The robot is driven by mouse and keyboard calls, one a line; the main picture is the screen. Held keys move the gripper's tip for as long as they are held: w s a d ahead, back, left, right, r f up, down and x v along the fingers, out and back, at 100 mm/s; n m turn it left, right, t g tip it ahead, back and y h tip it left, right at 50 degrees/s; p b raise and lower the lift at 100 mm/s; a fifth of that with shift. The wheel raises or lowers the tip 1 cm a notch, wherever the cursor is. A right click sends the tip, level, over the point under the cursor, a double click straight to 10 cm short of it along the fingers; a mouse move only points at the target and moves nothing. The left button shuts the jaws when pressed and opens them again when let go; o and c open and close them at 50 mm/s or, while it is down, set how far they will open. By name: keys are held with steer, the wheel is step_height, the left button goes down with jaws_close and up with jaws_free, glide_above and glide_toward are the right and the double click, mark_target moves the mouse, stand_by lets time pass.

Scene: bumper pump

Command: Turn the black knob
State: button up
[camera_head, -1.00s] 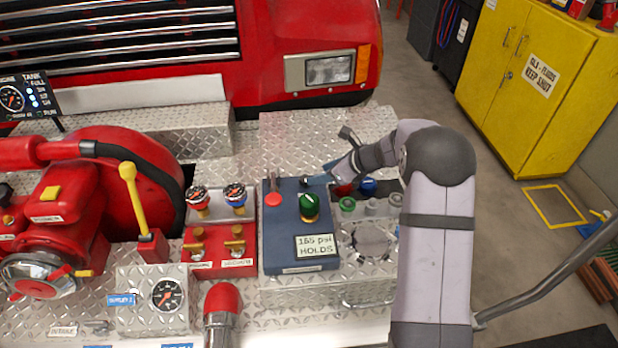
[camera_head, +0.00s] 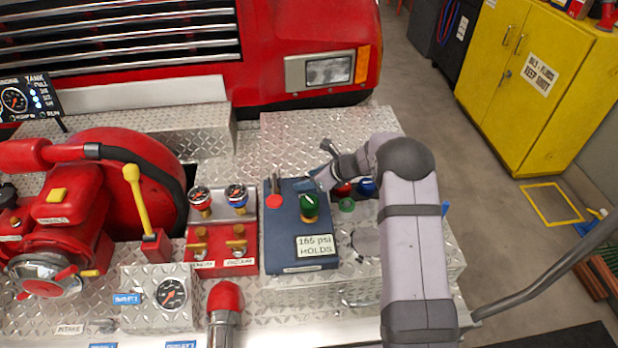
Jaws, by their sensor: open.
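The blue control panel (camera_head: 285,243) stands on the diamond-plate deck, with a green knob (camera_head: 309,204) at its right and a small red button (camera_head: 274,201) at its left. A small lever (camera_head: 275,182) stands behind the red button. My gripper (camera_head: 311,184) is open, its fingertips low over the panel's back right corner, just behind the green knob. The fingers cover the spot where a small dark knob showed earlier. I cannot make out the black knob now, nor whether the fingers touch it.
Blue and red caps (camera_head: 366,187) and a green cap (camera_head: 347,205) sit right of the panel, partly under my arm. Two gauges (camera_head: 236,194) over a red valve block (camera_head: 222,256) stand left. A red pump (camera_head: 66,205) with a yellow lever (camera_head: 137,195) is farther left.

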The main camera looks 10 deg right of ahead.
steer(key=c, duration=1)
steer(key=shift+c, duration=0.2)
steer(key=shift+n, duration=0.3)
steer(key=shift+w+d+n+g+y, duration=0.15)
steer(key=shift+n+g+y, duration=0.15)
steer(key=shift+n+g, duration=0.15)
steer(key=shift+f+n+g+y+b, duration=0.15)
steer(key=shift+n+g+y+b, duration=0.35)
steer(key=shift+n+b, duration=0.3)
steer(key=n+g+b, duration=0.1)
steer(key=n+b, duration=0.1)
steer(key=shift+w+g+y+b, duration=0.15)
steer(key=shift+g+y+b, duration=0.15)
steer(key=shift+g+b, duration=0.05)
steer(key=shift+n+g+b, duration=0.4)
steer(key=shift+n+b, duration=0.25)
steer(key=shift+b, duration=0.1)
steer(key=shift+r, duration=0.2)
